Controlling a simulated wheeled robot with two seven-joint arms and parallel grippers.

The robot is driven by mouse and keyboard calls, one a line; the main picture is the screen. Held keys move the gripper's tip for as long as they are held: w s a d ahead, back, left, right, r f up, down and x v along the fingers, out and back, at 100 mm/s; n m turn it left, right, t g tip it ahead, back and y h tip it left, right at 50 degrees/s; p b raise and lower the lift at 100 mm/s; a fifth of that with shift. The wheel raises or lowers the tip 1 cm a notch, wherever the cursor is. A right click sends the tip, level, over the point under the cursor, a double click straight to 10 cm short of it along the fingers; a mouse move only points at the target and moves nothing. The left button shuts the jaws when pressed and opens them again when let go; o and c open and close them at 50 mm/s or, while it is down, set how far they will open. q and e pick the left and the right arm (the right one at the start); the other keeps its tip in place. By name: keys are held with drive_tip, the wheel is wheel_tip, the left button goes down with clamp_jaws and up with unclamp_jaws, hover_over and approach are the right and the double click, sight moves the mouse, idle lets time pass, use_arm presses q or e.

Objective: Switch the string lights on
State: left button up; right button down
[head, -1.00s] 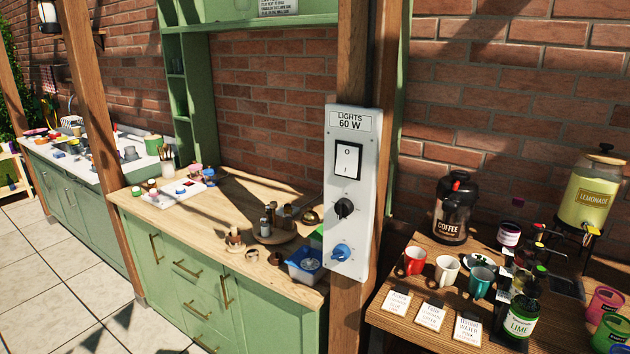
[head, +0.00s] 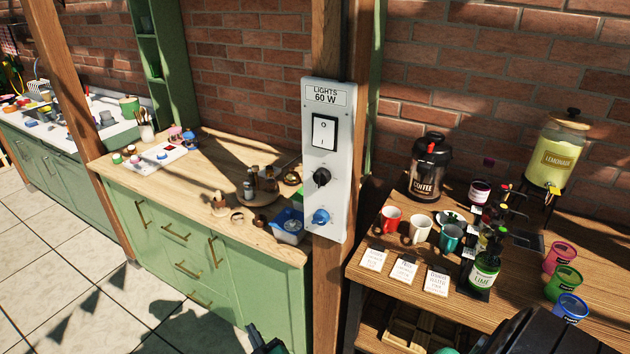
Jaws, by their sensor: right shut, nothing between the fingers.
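The light switch panel (head: 342,215) is a tall pale plate on the wooden post in the head view, labelled LIGHTS 60 W. Its black-framed white rocker switch (head: 324,132) is marked O at the top and I at the bottom; which side is pressed is hard to tell. Below it are a black knob (head: 321,177) and a blue knob (head: 320,216). No string lights show.
The green cabinet's wooden top (head: 228,160) holds spice jars and a blue tub (head: 289,225). Right of the post, a drinks table (head: 400,290) carries a coffee urn (head: 428,170), cups and a lemonade dispenser (head: 557,157). The space before the panel is clear.

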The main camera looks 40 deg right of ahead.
drive_tip(key=w+d+r+m+t+h+p, duration=0.15)
drive_tip(key=r+h, duration=0.25)
drive_tip(key=r, duration=0.7)
drive_tip(key=w+d+r+m+t+h+p, duration=0.1)
drive_tip(key=d+r+m+h, duration=0.25)
drive_tip(key=r, duration=0.75)
drive_tip(key=s+d+r+m+g+h+p, duration=0.1)
drive_tip(key=s+d+r+m+g+h, duration=0.2)
drive_tip(key=r, duration=0.6)
drive_tip(key=s+d+r+m+g+h+p, duration=0.1)
drive_tip(key=s+d+r+m+g+h, duration=0.2)
drive_tip(key=r+m+g+h, duration=0.5)
wheel_tip(320, 180, up, 2)
drive_tip(key=m+h, duration=0.1)
drive_tip(key=h, duration=0.2)
